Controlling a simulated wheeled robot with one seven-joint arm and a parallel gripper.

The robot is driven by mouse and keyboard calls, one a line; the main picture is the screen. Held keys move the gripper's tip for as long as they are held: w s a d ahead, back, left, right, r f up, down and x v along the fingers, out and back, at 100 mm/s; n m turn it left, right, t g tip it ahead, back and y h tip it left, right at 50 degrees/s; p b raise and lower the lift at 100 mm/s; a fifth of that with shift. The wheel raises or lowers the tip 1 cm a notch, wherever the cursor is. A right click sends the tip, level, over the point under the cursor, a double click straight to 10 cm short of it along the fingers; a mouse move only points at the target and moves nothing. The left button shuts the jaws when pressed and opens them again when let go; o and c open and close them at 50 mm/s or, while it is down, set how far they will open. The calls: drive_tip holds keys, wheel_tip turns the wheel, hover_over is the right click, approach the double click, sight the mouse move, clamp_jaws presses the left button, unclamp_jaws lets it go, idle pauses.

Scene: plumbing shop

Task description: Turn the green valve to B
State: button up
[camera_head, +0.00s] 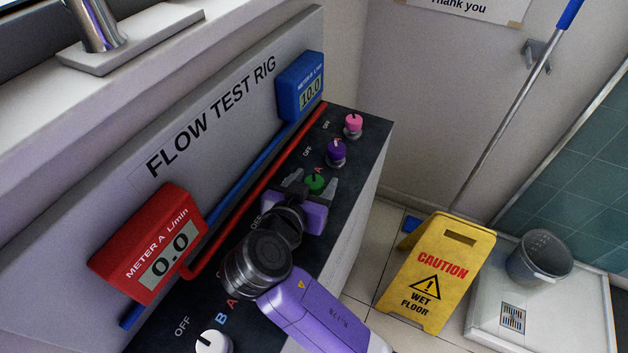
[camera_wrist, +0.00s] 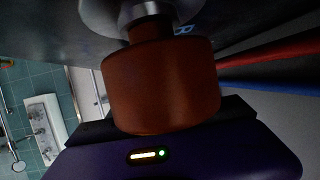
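The green valve (camera_head: 315,182) is a small round knob on the dark top of the flow test rig, with a red A beside it in the head view. My gripper (camera_head: 313,189) is at this knob, one dark finger on each side. I cannot tell whether the fingers touch it. The letters B and OFF for this knob are not clearly visible behind my arm. In the wrist view an orange-brown knob (camera_wrist: 160,90) fills the middle, close to the camera, and hides the fingertips and the green valve.
A purple knob (camera_head: 336,152) and a pink knob (camera_head: 353,124) stand beyond the green one; a white knob (camera_head: 213,342) is nearer. Red meter A (camera_head: 150,240) reads 0.0, the blue meter (camera_head: 300,85) 10.0. A yellow wet-floor sign (camera_head: 437,270) stands right of the rig.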

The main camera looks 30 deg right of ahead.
sight(314, 182)
drive_tip(key=shift+r, duration=0.15)
wheel_tip(314, 182, up, 20)
idle(0.7)
idle(0.4)
